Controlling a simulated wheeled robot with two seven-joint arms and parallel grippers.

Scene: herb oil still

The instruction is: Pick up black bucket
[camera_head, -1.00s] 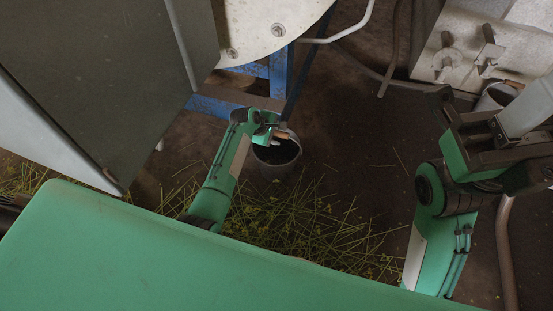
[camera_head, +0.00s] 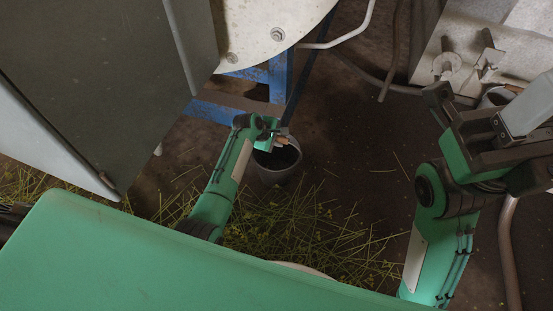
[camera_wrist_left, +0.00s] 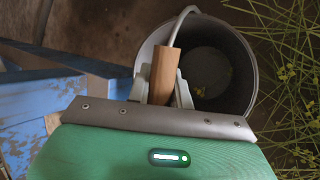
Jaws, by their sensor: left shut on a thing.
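The black bucket (camera_head: 277,174), dark grey in the picture, stands upright with its open top facing up, in the middle of the head view. In the left wrist view the bucket (camera_wrist_left: 240,75) looks empty apart from a few small yellow-green bits. It has a pale bail with a wooden grip (camera_wrist_left: 162,75). My left gripper (camera_head: 279,140) is shut on this wooden grip, at the bucket's rim; its pale fingers (camera_wrist_left: 162,92) lie on both sides of the wood. I cannot tell whether the bucket touches the floor. My right gripper (camera_head: 462,118) is at the right, away from the bucket; its jaw opening is unclear.
Cut green stems (camera_head: 300,232) litter the floor in front of the bucket. A blue frame (camera_head: 279,78) under a large pale round vessel (camera_head: 255,30) stands behind it. A dark panel (camera_head: 110,80) fills the upper left. Bare floor lies right of the bucket.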

